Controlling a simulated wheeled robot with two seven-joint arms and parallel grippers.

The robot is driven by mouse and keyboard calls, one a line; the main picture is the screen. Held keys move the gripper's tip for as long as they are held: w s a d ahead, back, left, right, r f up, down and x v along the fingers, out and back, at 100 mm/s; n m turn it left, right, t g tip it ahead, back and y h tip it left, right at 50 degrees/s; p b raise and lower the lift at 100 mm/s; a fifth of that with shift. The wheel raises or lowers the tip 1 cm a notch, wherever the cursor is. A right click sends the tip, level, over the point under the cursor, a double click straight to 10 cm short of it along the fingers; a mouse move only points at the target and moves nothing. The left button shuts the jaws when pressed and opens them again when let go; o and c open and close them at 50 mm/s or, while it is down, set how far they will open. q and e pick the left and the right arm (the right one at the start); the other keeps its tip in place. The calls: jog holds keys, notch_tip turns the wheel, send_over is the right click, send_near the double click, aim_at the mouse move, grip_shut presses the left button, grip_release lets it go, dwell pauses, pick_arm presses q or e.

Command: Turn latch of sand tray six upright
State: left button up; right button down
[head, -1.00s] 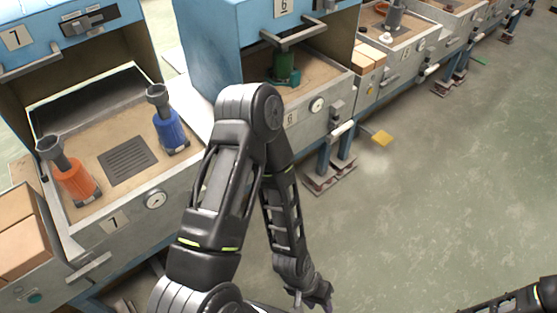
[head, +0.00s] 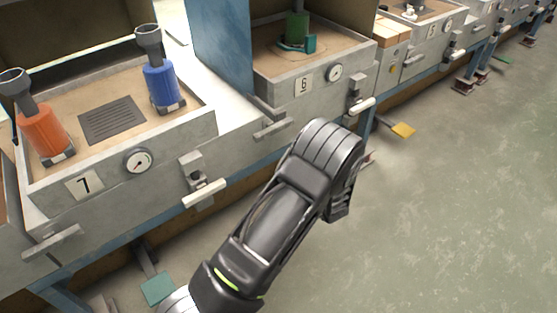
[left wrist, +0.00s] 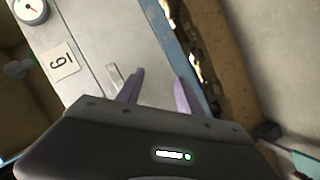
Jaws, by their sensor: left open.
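Sand tray six (head: 330,92) has a label plate "6" (head: 303,86) and a round gauge (head: 335,72) on its grey front. A flat grey bar handle (head: 271,128) lies near level left of the label. A white-handled lever (head: 362,106) also lies near level, right of the gauge. I cannot tell which is the latch. In the left wrist view, my left gripper (left wrist: 160,92) is open and empty. The upside-down "6" plate (left wrist: 60,62) is to its left, and a small grey bar (left wrist: 114,77) is close by its left finger. My arm hides this gripper in the head view.
Tray seven (head: 110,185) holds an orange flask (head: 42,132) and a blue one (head: 161,85). Its white-handled lever (head: 204,194) sticks out. A green piece (head: 297,28) stands in tray six. A yellow pedal (head: 403,130) is low at right.

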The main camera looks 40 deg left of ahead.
aim_at(276, 131)
pick_arm(q)
notch_tip(276, 131, up, 6)
jog(key=w+a+n+g+y+b, duration=0.1)
jog(key=n+y+b, duration=0.4)
jog(key=n, duration=0.5)
jog(key=shift+w+a+n+g+y+b, duration=0.25)
jog(key=shift+a+n+g+y+b, duration=0.25)
jog(key=shift+a+g, duration=0.45)
pick_arm(e)
notch_tip(276, 131, down, 9)
jog(key=shift+w+d+f, duration=0.15)
jog(key=shift+w+d, duration=0.1)
pick_arm(q)
jog(key=b+x, duration=0.1)
jog(key=x, duration=0.5)
jog(key=shift+w+a+f+b, duration=0.1)
jog(key=shift+w+a+b, duration=0.05)
jog(key=shift+a+b, duration=0.2)
jog(key=shift+w+a, duration=0.15)
jog(key=shift+a, duration=0.3)
pick_arm(e)
jog(key=shift+w+f, duration=0.15)
jog(key=shift+f, duration=0.75)
pick_arm(q)
jog(key=shift+c, duration=0.3)
grip_shut()
